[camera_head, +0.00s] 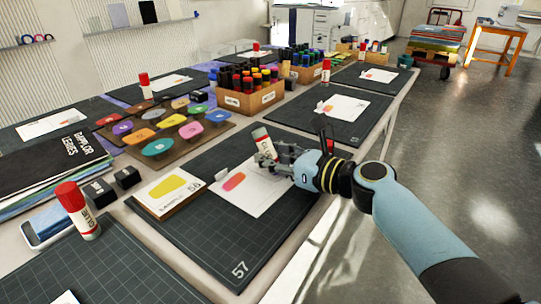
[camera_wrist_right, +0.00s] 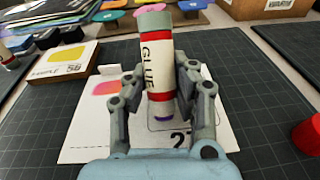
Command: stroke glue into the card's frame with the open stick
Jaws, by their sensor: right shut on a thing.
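My right gripper (camera_head: 268,160) is shut on the glue stick (camera_head: 262,140), above the right part of the white card (camera_head: 256,196). In the right wrist view the stick (camera_wrist_right: 157,65) stands nearly upright between the two fingers, its GLUE label showing. Its lower end is uncapped, with a small purple tip (camera_wrist_right: 163,118) just over the card (camera_wrist_right: 82,148). I cannot tell whether the tip touches. The card has an orange patch and a printed frame outline (camera_wrist_right: 151,133), partly hidden by my gripper. A red cap (camera_wrist_right: 308,135) lies right of the card. My left gripper is not in view.
The card lies on a dark cutting mat (camera_head: 190,226) marked 57. A sample block (camera_head: 168,191) stands at its left. Another glue stick (camera_head: 77,211) stands upright at the front left. A palette of coloured pads (camera_head: 222,130) and a marker crate (camera_head: 254,101) stand farther back.

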